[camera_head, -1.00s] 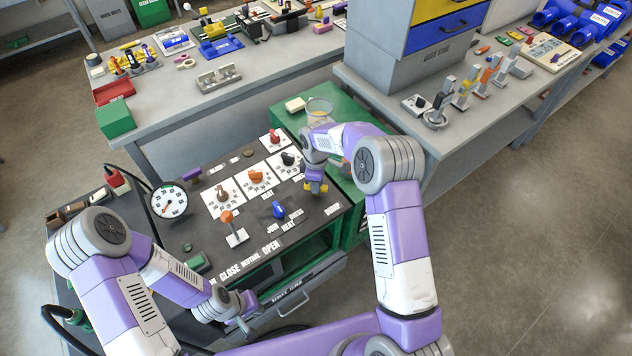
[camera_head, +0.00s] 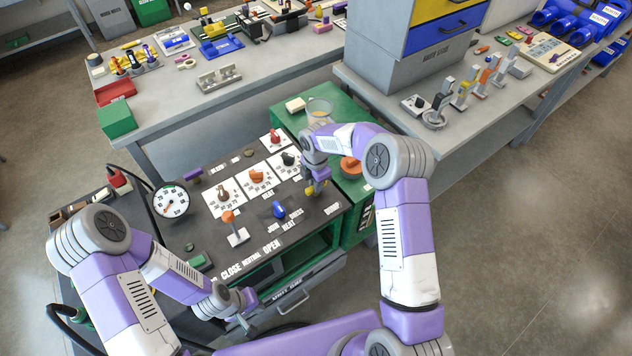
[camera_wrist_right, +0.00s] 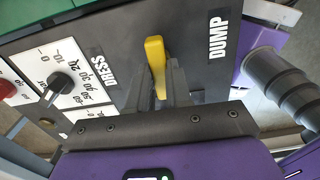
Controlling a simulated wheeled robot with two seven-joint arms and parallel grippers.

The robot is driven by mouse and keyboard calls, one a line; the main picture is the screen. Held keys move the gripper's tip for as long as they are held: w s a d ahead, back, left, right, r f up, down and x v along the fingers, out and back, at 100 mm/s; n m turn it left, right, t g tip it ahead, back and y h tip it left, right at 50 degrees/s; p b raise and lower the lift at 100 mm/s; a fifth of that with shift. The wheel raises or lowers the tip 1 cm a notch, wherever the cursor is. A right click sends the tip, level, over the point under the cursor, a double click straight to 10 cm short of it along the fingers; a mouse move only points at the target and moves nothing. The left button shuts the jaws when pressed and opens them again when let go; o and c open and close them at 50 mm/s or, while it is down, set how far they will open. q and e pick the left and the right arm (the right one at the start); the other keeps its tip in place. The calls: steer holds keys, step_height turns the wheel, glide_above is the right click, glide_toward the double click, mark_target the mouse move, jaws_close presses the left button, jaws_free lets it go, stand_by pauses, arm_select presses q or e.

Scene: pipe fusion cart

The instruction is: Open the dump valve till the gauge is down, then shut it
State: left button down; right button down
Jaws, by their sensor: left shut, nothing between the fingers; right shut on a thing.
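The yellow dump valve handle (camera_wrist_right: 155,52) stands beside the DUMP label in the right wrist view. My right gripper (camera_wrist_right: 163,88) is shut on it, one dark finger on each side. In the head view my right gripper (camera_head: 316,187) is at the panel's right end, with part of the yellow handle (camera_head: 310,191) showing. The round white gauge (camera_head: 171,202) stands at the panel's left edge; its needle is too small to read surely. My left gripper (camera_head: 250,308) is shut and empty, low in front of the panel near the drawer.
The dark panel (camera_head: 195,238) carries an orange-topped lever (camera_head: 229,217), a blue knob (camera_head: 279,210) and several dials on white plates. A green cabinet (camera_head: 345,105) adjoins its right side. A drawer handle (camera_head: 292,302) sticks out at the front.

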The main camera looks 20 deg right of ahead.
stand_by(0.6)
steer(key=c, duration=1)
jaws_free()
steer(key=shift+c, duration=0.2)
steer(key=shift+r, duration=0.15)
step_height(320, 180, up, 7)
steer(key=shift+r+p, duration=0.2)
steer(key=shift+p, duration=0.3)
steer(key=shift+f, duration=0.1)
